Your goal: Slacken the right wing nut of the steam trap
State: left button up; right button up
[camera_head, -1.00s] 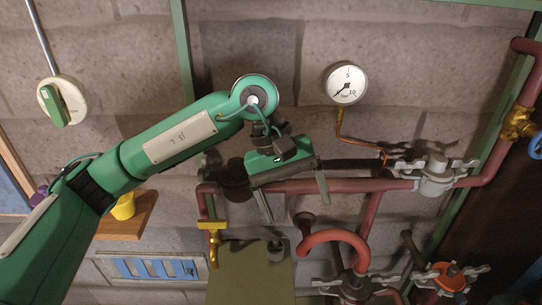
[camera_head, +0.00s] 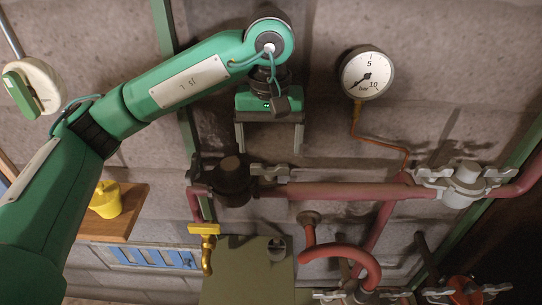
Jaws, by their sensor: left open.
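A dark, round-bodied fitting (camera_head: 232,182) sits at the left end of the red pipe, with a grey wing nut on each side. Its right wing nut (camera_head: 270,173) lies roughly level, just below my left gripper (camera_head: 269,153). The fitting's left wing nut (camera_head: 195,168) stands more upright. A similar pale grey fitting (camera_head: 465,183) with two wing nuts is at the right. No label shows which fitting is the steam trap. My right gripper is out of view.
A pressure gauge (camera_head: 367,73) with a thin copper tube hangs at upper right. A yellow-handled tap (camera_head: 205,232) is below the dark fitting. A curved red pipe (camera_head: 372,262) and an orange-topped fitting (camera_head: 468,290) are lower right. A yellow pot (camera_head: 105,200) stands on a wooden shelf.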

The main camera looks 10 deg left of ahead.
aim_at(270, 165)
pick_arm(q)
notch_tip(270, 165, down, 2)
jog(key=shift+f+p, duration=0.1)
jog(key=shift+p, duration=0.2)
jog(key=shift+w+f+p, duration=0.15)
jog(key=shift+f+p, duration=0.35)
jog(key=shift+f, duration=1.3)
jog(key=c, duration=0.7)
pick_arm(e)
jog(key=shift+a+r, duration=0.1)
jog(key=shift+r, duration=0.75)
